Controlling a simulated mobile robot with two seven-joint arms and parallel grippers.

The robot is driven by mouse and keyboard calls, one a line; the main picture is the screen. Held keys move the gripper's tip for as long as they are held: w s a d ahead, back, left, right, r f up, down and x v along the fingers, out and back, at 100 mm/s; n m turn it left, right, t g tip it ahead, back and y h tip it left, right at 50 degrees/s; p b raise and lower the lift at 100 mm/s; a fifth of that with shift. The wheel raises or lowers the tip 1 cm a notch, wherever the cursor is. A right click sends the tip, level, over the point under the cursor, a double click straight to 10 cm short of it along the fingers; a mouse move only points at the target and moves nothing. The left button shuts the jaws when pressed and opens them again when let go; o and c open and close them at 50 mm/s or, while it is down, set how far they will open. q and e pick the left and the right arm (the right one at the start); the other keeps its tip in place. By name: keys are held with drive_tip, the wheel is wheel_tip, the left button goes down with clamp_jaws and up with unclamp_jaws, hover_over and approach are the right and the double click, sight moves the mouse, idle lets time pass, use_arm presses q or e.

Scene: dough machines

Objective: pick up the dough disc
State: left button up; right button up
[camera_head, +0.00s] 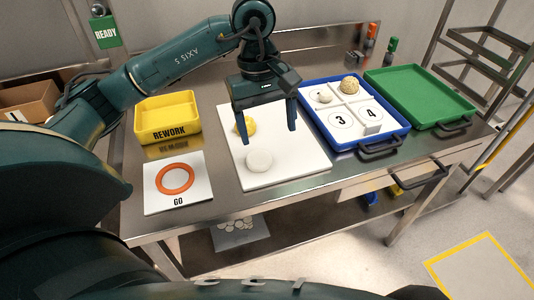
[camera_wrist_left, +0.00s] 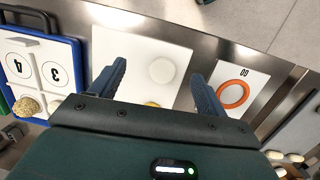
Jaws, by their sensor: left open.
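A pale, round dough disc (camera_head: 260,161) lies flat on the front part of a white board (camera_head: 300,172). It also shows in the left wrist view (camera_wrist_left: 162,70). A yellow rounded piece (camera_head: 250,126) lies farther back on the board, partly hidden by my left gripper. My left gripper (camera_head: 269,135) points down over the board, open, with nothing between its fingers. In the left wrist view, the disc appears between the fingertips of the left gripper (camera_wrist_left: 158,74), apart from both. My right gripper is not in view.
A GO card with an orange ring (camera_head: 161,180) and a yellow REWORK bin (camera_head: 146,131) stand left of the board. Beyond is an empty green tray (camera_head: 415,97).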

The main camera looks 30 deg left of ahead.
use_arm(q)
drive_tip(key=w+a+r+y, duration=0.1)
drive_tip(key=a+y, duration=0.1)
drive_tip(key=a, duration=0.2)
hover_over(259, 158)
drive_tip(key=shift+t, duration=0.3)
drive_tip(key=f, duration=0.6)
drive_tip(key=shift+s+a+f, duration=0.2)
drive_tip(key=shift+a, duration=0.2)
drive_tip(key=shift+w+d+f+p, duration=0.1)
drive_tip(key=shift+d+f+p, duration=0.2)
drive_tip(key=shift+f, duration=1.2)
drive_tip(key=shift+w+d+f+p, duration=0.1)
drive_tip(key=shift+f+p, duration=0.25)
drive_tip(key=shift+f, duration=1.1)
drive_tip(key=shift+c, duration=0.4)
drive_tip(key=c, duration=1)
